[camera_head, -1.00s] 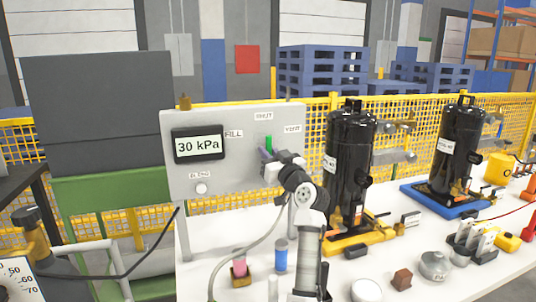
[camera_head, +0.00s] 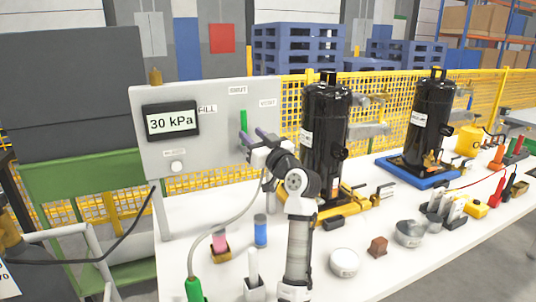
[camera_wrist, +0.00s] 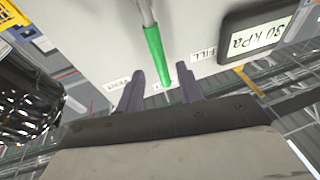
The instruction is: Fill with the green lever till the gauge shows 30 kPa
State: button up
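The gauge (camera_head: 171,121) on the grey panel reads 30 kPa; it also shows in the wrist view (camera_wrist: 257,38). The green lever (camera_head: 243,119) stands upright on the panel, beneath the SHUT label (camera_head: 237,90). My gripper (camera_head: 257,136) is just in front of and to the right of the lever in the head view. I see no contact with the lever.
The FILL label (camera_head: 207,109) is left of the lever, the VENT label (camera_head: 267,102) right. A black tank (camera_head: 325,130) stands close right of my gripper. A pink-topped item (camera_head: 219,242), a blue cylinder (camera_head: 260,231) and a white jar (camera_head: 344,262) are on the white table.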

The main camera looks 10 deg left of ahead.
jog(key=b+v, duration=0.1)
jog(key=v, duration=0.7)
jog(key=shift+s+d+b, duration=0.2)
jog(key=shift+d+b, duration=0.05)
jog(key=shift+b, duration=0.05)
jog(key=shift+f, duration=0.1)
